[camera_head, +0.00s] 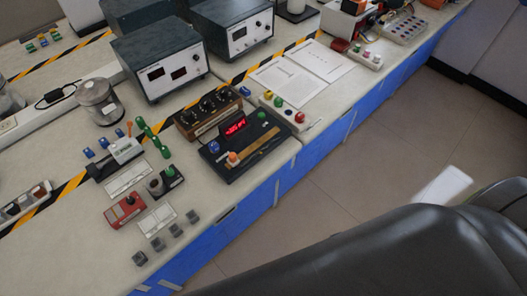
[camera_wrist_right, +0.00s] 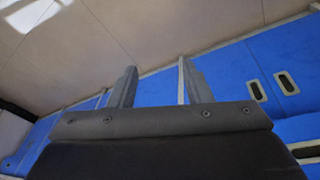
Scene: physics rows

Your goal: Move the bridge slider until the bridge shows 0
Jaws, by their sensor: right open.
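The bridge (camera_head: 245,145) is a black box near the bench's front edge in the head view. It has a lit red display (camera_head: 235,127) whose digits are too small to read surely. A tan strip (camera_head: 257,145) runs along its front part. An orange knob (camera_head: 233,157), which looks like the slider, sits at the strip's left end. A blue knob (camera_head: 214,147) and a green knob (camera_head: 262,115) are on the box too. My right gripper (camera_wrist_right: 160,86) shows in the right wrist view, open and empty, against the floor and blue cabinet fronts, away from the bridge. My left gripper is out of view.
A box with black dials (camera_head: 209,113) stands right behind the bridge. Two grey instruments (camera_head: 160,55) stand farther back. Paper sheets (camera_head: 287,80) lie to the right, small blocks (camera_head: 158,243) to the left. My dark arm fills the lower right, over the floor.

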